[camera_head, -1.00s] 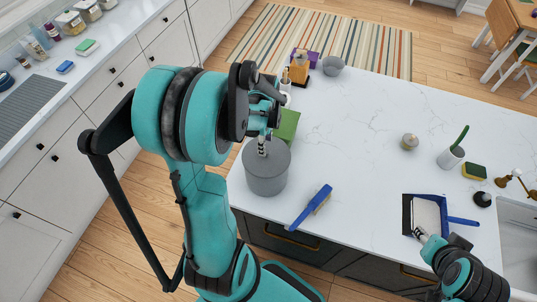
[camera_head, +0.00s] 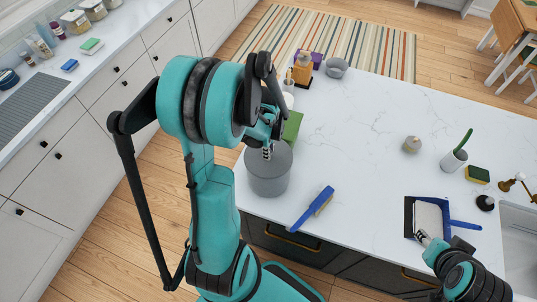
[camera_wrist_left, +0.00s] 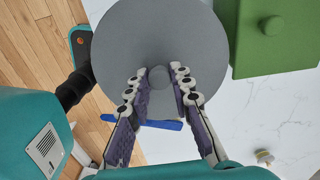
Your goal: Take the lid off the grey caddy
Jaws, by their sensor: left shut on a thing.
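The grey caddy (camera_head: 268,184) stands at the left edge of the white counter. Its round grey lid (camera_head: 283,152) is at its top; I see no clear gap between lid and caddy. My left gripper (camera_head: 267,153) is above the caddy, pointing down. In the left wrist view, its fingers (camera_wrist_left: 160,92) are on both sides of the lid's small knob (camera_wrist_left: 158,77), shut on it. The lid (camera_wrist_left: 150,35) hides the caddy's inside there. My right gripper (camera_head: 423,237) is at the dustpan; its fingers are too small to read.
A green box (camera_head: 292,126) stands close behind the caddy. A soap bottle (camera_head: 303,67) and a grey bowl (camera_head: 336,67) stand at the back. The counter's middle is clear.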

